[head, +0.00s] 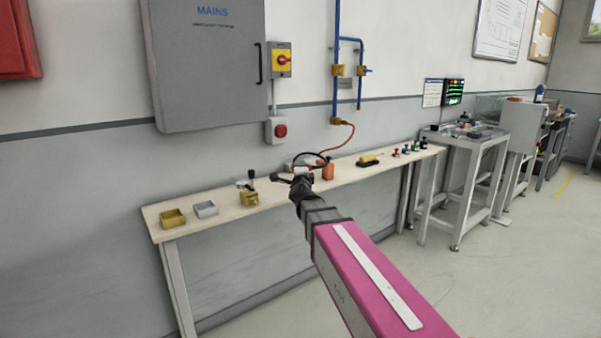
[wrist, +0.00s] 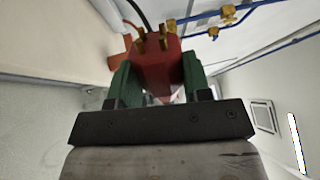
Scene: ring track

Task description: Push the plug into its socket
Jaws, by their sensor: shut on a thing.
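The red plug (wrist: 155,65), with brass pins, is between the green fingers of my gripper (wrist: 157,82) in the wrist view. The gripper is shut on it, and the pins point away from my wrist. A black cable shows just beyond the plug. In the head view my gripper (head: 301,180) is over the middle of the bench, and the arm hides much of the plug. An orange block (head: 328,172) stands on the bench just right of the gripper; I cannot tell whether it is the socket. I see no clear gap or contact between pins and socket.
The bench (head: 225,215) runs along the wall. A brass tray (head: 172,219), a grey tray (head: 205,209) and a brass block with a lever (head: 249,198) stand left. A yellow-black item (head: 368,161) and several small coloured pieces stand right. An orange hose (head: 345,138) hangs from blue pipes.

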